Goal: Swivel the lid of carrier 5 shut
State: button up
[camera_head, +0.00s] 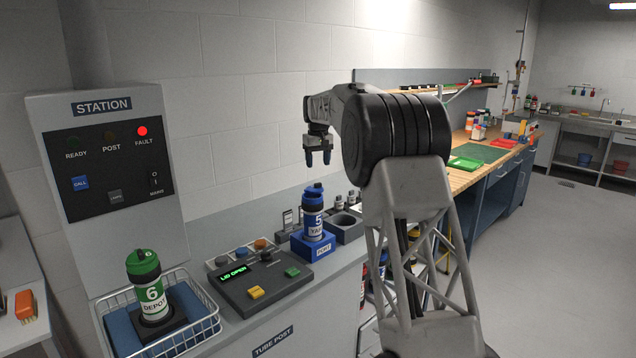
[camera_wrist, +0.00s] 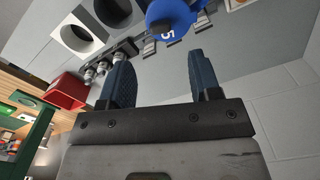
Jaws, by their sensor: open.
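Carrier 5 (camera_head: 313,228), a dark tube with a white label reading 5 and a blue lid (camera_head: 314,190), stands upright in a blue block marked PORT on the counter. Its lid looks set a little off the tube, but the exact angle is too small to tell. The blue top of carrier 5 also shows in the wrist view (camera_wrist: 172,14) at the top edge, partly cut off. My gripper (camera_head: 318,158) is open and empty, pointing down above carrier 5 and apart from it. Its two blue fingers show in the wrist view (camera_wrist: 160,75).
A control panel (camera_head: 262,285) left of carrier 5 reads LID OPEN. Green carrier 6 (camera_head: 150,290) stands in a wire basket (camera_head: 205,298). A grey holder (camera_head: 345,228) and small bottles sit right of carrier 5. The station box (camera_head: 110,165) shows a red FAULT light.

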aim_at(318, 183)
jog(key=shift+f, duration=0.1)
dwell(0.3)
jog(key=shift+f, duration=3.85)
jog(key=c, duration=0.9)
